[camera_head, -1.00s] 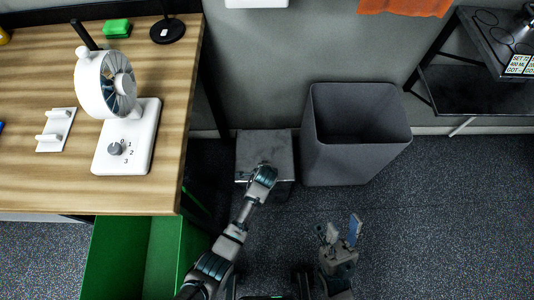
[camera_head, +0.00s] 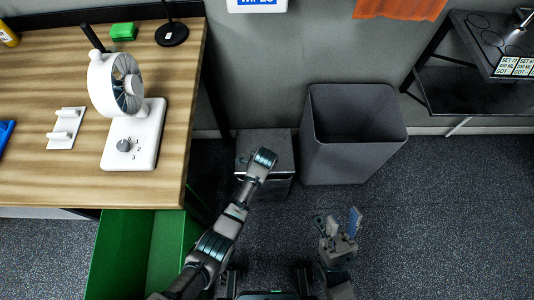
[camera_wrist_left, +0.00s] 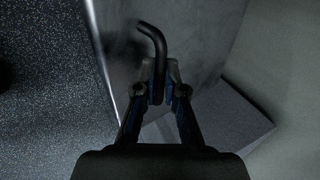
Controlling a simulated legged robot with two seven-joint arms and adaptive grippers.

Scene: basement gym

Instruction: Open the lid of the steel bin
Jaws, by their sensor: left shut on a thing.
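The steel bin (camera_head: 280,142) is a small grey metal box on the floor against the wall, right of the workbench. Its lid looks down, lying flat in the head view. My left arm reaches over its front edge, and my wrist hides the fingertips there. In the left wrist view my left gripper (camera_wrist_left: 160,88) is shut on a dark bent handle (camera_wrist_left: 152,36) beside a smooth grey metal face. My right gripper (camera_head: 338,229) is open and empty over the floor, right of and nearer than the bin.
A tall open grey waste bin (camera_head: 352,159) stands close on the right of the steel bin. The wooden workbench (camera_head: 50,183) with a white fan (camera_head: 132,145) is at left, a green crate (camera_head: 98,255) below it. A black shelf (camera_head: 455,98) is at right; floor there is clear.

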